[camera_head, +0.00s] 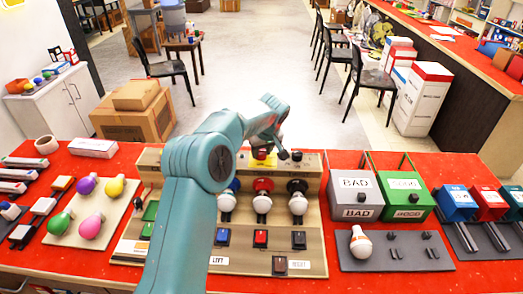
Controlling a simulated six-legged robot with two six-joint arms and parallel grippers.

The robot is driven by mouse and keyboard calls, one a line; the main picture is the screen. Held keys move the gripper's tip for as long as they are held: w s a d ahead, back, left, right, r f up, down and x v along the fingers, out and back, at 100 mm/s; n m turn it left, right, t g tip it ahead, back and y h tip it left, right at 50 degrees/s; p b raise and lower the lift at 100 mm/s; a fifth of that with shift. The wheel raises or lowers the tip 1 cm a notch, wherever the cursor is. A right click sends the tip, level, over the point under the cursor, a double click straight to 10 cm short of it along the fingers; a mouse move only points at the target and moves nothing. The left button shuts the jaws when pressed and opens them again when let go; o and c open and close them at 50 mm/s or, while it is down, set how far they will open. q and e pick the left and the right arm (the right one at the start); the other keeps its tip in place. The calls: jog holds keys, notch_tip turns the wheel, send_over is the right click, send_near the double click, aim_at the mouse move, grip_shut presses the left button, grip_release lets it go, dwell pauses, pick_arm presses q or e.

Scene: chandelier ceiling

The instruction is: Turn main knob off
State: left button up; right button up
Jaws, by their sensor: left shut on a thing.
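The beige test panel (312,223) stands on the red table, with a raised back strip. On that strip, the main knob (262,154), red and yellow, is partly hidden by my left gripper. My left gripper (279,150) comes over the panel on a teal arm and is shut at the knob; the contact itself is mostly hidden. A small dark knob (297,156) shows just to the right on the strip. My right gripper is not in view.
Several bulbs stand in the panel's sockets, including one under a red collar (263,202). Switches (260,238) line its front. Grey BAD (355,198) and green (405,198) bins stand right. A board with coloured bulbs (92,212) lies left. Cardboard boxes (133,112) stand behind.

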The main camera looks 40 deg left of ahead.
pick_arm(q)
jog(key=o, duration=1)
jog(key=shift+r, duration=0.1)
jog(key=shift+d+r, duration=0.15)
jog(key=shift+r, duration=0.15)
jog(key=v, duration=1.5)
jog(key=shift+s+d+r, duration=0.1)
jog(key=shift+d+r, duration=0.05)
jog(key=shift+r, duration=0.1)
notch_tip(320, 180, up, 10)
jog(key=p, duration=0.9)
jog(key=shift+s, duration=0.1)
